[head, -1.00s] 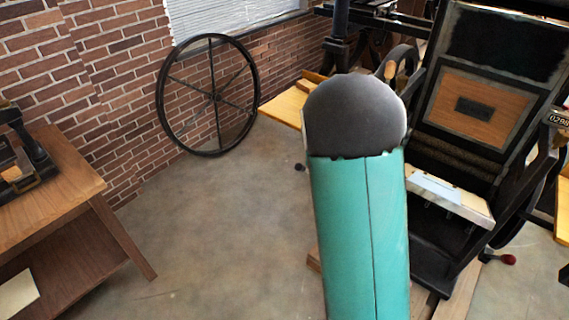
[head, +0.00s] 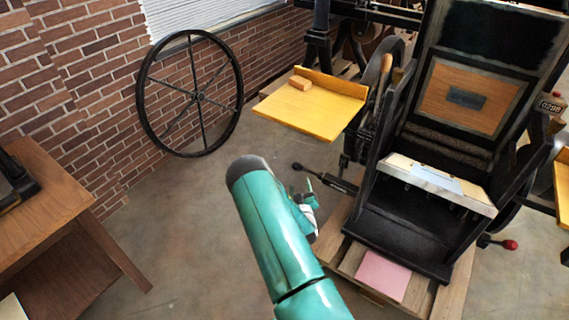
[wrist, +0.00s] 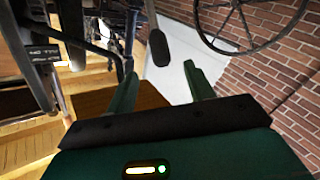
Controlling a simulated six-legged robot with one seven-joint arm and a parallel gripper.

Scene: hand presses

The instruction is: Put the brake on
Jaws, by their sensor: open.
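A black lever (head: 325,178) with a rounded end sticks out low from the left side of the press (head: 400,235), pointing left. It looks like the brake lever, but no label shows this. My gripper (head: 312,190) is beside this lever, partly hidden behind my own teal arm. In the wrist view my gripper (wrist: 160,70) is open, with nothing between its two green fingers. A dark, rounded handle end (wrist: 159,48) on a thin shaft shows just beyond the fingertips, apart from them. It seems to be the same lever.
A yellow board (head: 310,108) with a small block juts out above the lever. The spoked wheel (head: 200,97) leans near the brick wall. A wooden table (head: 45,205) stands at left. A red knob (head: 510,245) shows right of the press. Floor between table and press is clear.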

